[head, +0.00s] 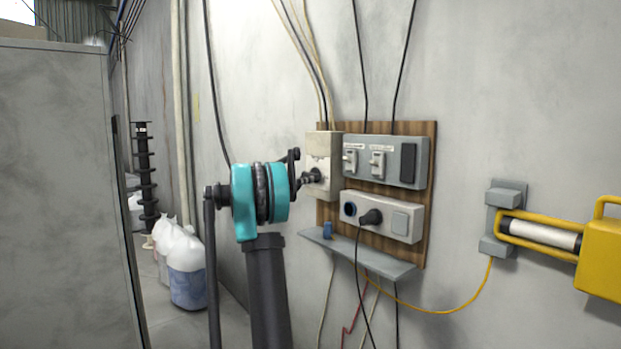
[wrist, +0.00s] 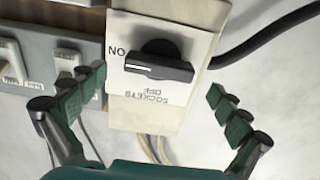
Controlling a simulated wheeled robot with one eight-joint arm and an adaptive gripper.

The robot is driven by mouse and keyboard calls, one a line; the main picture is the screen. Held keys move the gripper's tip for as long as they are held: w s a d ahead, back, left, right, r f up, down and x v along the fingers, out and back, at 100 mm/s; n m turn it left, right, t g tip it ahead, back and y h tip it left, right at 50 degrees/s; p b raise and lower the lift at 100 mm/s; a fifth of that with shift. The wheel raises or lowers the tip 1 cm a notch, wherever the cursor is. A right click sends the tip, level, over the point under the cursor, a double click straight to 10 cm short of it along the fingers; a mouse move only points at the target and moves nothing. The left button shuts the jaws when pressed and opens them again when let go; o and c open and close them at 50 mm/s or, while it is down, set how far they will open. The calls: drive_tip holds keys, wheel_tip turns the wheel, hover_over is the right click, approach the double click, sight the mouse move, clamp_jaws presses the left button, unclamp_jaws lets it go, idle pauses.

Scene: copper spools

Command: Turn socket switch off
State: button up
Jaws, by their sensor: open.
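The socket switch is a dark rotary knob (wrist: 158,64) on a cream switch box (wrist: 138,115). The knob lies level in the wrist view, its white mark at the left end beside lettering that reads as "NO". Upside-down lettering under the knob appears to read "SOCKETS OFF". In the head view the switch box (head: 318,147) is at the left of a wooden board; its knob is mostly hidden by my gripper (head: 312,178). My gripper (wrist: 157,82) is open and empty, with one finger to each side of the knob, not visibly touching it.
A grey panel (head: 380,140) with small switches sits close to the right of the box in the head view. Below it is a socket strip (head: 400,205) with a black plug (head: 371,217), above a grey shelf (head: 350,250). Cables hang around the board (head: 431,160).

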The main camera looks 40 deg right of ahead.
drive_tip(key=shift+w+d, duration=0.2)
drive_tip(key=shift+d, duration=2.25)
drive_tip(key=c, duration=1.2)
drive_tip(key=shift+o, duration=0.2)
